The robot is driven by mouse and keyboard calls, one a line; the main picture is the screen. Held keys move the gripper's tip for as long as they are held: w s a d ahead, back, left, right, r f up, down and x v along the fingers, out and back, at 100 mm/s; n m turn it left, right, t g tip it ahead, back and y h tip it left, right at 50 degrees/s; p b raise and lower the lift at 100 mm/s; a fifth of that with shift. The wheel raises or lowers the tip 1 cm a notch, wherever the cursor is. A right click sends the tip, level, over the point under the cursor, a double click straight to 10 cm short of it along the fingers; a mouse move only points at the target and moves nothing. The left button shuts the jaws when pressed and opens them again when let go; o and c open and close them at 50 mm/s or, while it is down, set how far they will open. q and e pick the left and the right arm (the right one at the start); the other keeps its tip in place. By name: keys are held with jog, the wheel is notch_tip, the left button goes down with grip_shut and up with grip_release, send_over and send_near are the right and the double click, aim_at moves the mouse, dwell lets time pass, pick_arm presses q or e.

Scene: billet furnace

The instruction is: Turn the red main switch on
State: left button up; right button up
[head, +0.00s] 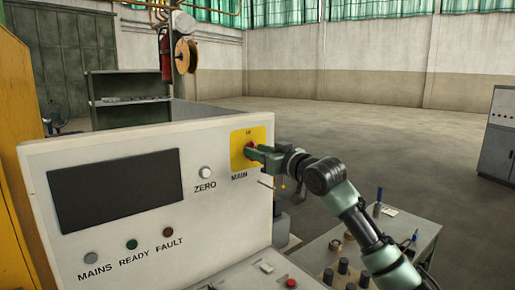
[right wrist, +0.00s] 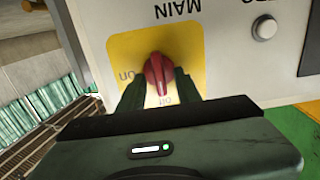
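The red main switch (right wrist: 157,75) is a rotary knob on a yellow plate (right wrist: 195,42) on the control panel. In the right wrist view, which is upside down, its white mark points down towards the "off" label, and "on" is at the left. My right gripper (right wrist: 158,82) is at the knob, one finger on each side, with some yellow showing between fingers and knob; firm contact cannot be made out. My left gripper is not in view.
The panel (head: 100,230) has a dark screen (head: 115,188), a white ZERO button (head: 206,172) and MAINS, READY and FAULT lamps that look unlit. A table (head: 410,225) with tools stands beneath my right arm. Open floor lies behind.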

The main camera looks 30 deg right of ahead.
grip_shut()
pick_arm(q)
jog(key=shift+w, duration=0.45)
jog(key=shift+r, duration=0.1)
